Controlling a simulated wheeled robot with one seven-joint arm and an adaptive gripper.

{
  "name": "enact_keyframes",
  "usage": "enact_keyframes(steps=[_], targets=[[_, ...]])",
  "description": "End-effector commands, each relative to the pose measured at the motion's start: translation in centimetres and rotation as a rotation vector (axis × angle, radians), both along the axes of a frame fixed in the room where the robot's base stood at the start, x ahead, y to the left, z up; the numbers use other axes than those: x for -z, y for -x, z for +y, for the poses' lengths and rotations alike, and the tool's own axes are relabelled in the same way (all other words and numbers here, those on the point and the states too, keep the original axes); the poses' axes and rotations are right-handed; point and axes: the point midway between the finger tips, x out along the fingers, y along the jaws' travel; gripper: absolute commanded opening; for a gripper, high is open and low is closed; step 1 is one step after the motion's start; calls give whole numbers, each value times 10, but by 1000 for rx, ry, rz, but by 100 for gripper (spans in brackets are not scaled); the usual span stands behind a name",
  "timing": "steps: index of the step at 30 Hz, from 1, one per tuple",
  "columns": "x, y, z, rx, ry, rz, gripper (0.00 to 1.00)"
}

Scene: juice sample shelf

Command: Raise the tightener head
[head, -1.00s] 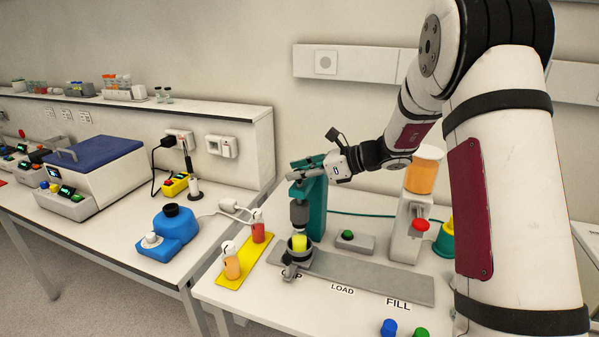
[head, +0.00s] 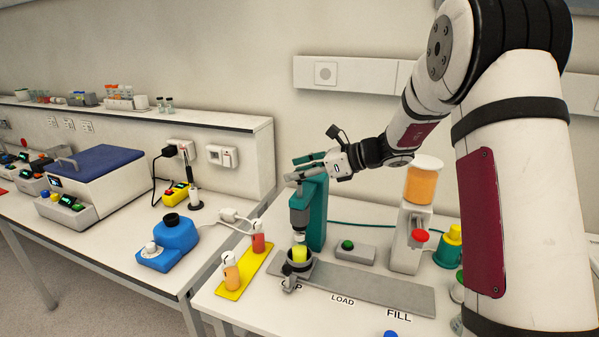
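The tightener is a teal stand (head: 318,212) at the back of the right bench, with a grey head (head: 299,217) on its front. A bottle with yellow content (head: 299,254) stands upright in a dark round holder (head: 287,268) below the head. A small pale piece, apparently the cap, shows between bottle and head. My gripper (head: 330,165) is at the top of the stand, by the grey lever (head: 303,174). The fingers are small and partly merged with the lever, so I cannot tell whether they grip it.
A yellow strip (head: 243,275) with two filled bottles lies left of the holder. A grey track (head: 375,292) runs right past LOAD and FILL. A green button box (head: 354,251) and a filler with an orange tank (head: 423,183) stand behind it.

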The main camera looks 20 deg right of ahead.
Motion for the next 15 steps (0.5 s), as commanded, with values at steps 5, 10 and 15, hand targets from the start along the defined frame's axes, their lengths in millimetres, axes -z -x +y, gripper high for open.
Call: enact_keyframes(steps=[5,10,15], targets=[[0,1,-2,1,2,1,48],[-7,10,-15,3,2,0,48],[-20,29,-41,4,1,0,48]])
